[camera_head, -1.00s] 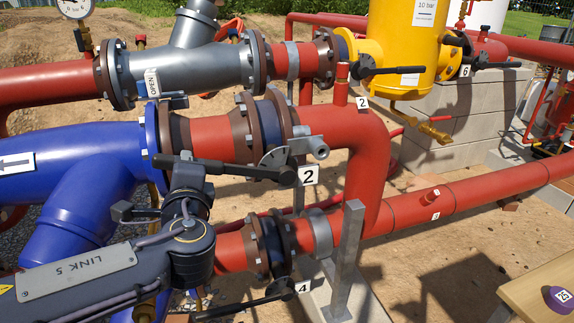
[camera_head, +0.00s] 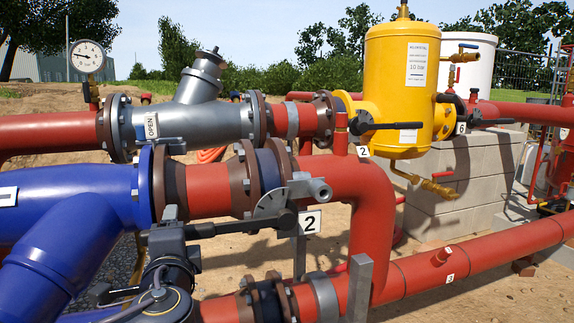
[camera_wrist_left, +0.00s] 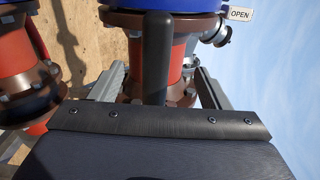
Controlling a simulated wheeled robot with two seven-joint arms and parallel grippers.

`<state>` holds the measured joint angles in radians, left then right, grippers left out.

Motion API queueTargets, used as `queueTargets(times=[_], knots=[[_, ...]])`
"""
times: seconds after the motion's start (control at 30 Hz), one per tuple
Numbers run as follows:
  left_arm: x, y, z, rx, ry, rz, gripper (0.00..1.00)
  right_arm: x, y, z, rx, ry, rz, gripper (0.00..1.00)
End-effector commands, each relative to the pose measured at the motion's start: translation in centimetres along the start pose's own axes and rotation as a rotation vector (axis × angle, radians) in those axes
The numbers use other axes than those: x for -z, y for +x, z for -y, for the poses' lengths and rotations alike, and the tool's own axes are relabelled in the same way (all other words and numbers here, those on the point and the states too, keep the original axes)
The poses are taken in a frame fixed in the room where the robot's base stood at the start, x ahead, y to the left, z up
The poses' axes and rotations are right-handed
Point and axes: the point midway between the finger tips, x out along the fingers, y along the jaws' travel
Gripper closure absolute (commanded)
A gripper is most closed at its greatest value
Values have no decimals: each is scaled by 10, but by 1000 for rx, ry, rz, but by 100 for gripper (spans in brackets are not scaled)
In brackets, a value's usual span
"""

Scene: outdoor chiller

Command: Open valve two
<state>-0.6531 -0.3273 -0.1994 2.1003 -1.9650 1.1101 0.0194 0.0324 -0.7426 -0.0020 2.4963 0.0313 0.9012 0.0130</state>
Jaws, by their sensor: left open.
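Valve two sits in the red pipe beside the white "2" plate (camera_head: 311,222). Its black lever (camera_head: 225,229) points left from the hub, along the pipe. In the left wrist view the lever (camera_wrist_left: 157,60) stands between the two grey fingers of my left gripper (camera_wrist_left: 160,88), with a gap on each side. The jaws are open. In the head view my left gripper (camera_head: 176,232) is at the lever's free end, in front of the blue-to-red flange. My right gripper is not in view.
A yellow tank (camera_head: 402,80) is at the right. A lower red pipe (camera_head: 420,275) and a grey post (camera_head: 359,287) are in front. Sandy ground lies between.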

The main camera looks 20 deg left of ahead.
Motion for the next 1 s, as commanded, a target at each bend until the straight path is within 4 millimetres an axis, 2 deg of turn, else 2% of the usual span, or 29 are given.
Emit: queueTargets(times=[0.33, 0.8, 1.0], knots=[[0, -4, 0, 1, -1, 0, 27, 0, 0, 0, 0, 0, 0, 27], [0, -58, 0, 2, -1, -1, 27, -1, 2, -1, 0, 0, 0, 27], [0, -70, 0, 1, 0, 1, 27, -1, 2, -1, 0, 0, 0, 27]])
